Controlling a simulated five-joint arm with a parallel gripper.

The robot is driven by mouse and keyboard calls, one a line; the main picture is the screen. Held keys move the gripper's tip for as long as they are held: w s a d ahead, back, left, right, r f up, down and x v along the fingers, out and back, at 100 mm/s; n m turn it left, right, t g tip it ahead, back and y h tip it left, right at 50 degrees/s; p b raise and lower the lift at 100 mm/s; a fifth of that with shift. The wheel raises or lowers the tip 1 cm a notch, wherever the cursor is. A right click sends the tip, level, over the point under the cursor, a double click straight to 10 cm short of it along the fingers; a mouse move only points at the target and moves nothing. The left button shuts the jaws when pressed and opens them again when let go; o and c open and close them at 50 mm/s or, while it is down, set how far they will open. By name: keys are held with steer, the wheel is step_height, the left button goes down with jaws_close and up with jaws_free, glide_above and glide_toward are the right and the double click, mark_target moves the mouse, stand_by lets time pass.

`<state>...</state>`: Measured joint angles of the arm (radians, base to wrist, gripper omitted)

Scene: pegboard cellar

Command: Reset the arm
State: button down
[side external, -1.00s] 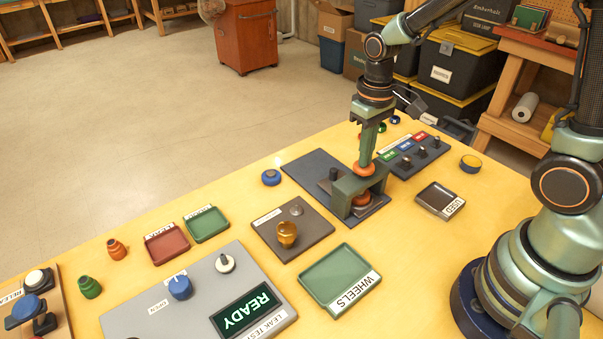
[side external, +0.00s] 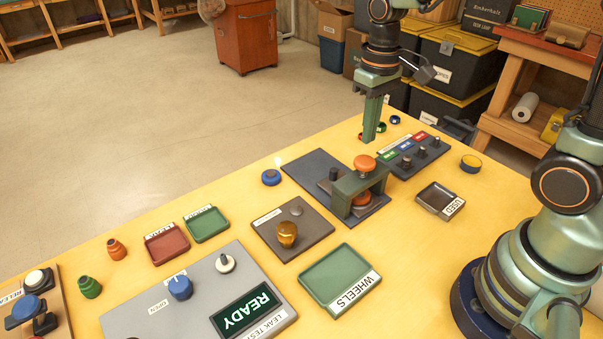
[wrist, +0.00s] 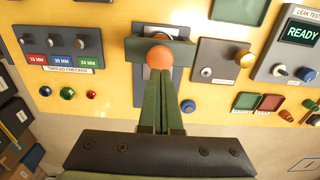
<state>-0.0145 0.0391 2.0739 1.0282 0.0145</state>
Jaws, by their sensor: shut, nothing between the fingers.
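My gripper (side external: 373,138) is shut and empty in the side view, its green fingers pointing down above the table's far edge. The fingers also show in the wrist view (wrist: 161,128), together at the tips. A green press frame (side external: 360,188) with an orange knob (side external: 364,163) on top stands on a dark base plate (side external: 313,167), apart from my gripper and nearer the camera. In the wrist view the orange knob (wrist: 160,58) appears just beyond the fingertips. An orange part shows low inside the press frame, partly hidden.
The thread checker (side external: 407,155) stands right of the press. A blue-topped part (side external: 271,177) lies left of it. Red (side external: 167,244) and green (side external: 207,223) trays, a wheels tray (side external: 340,278), a used tray (side external: 440,200) and the leak test panel (side external: 200,300) cover the table.

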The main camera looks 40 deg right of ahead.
steer(key=s+r+t, duration=0.5)
steer(key=s+r, duration=0.1)
steer(key=r, duration=0.2)
steer(key=shift+d+t, duration=0.25)
steer(key=shift+t, duration=0.05)
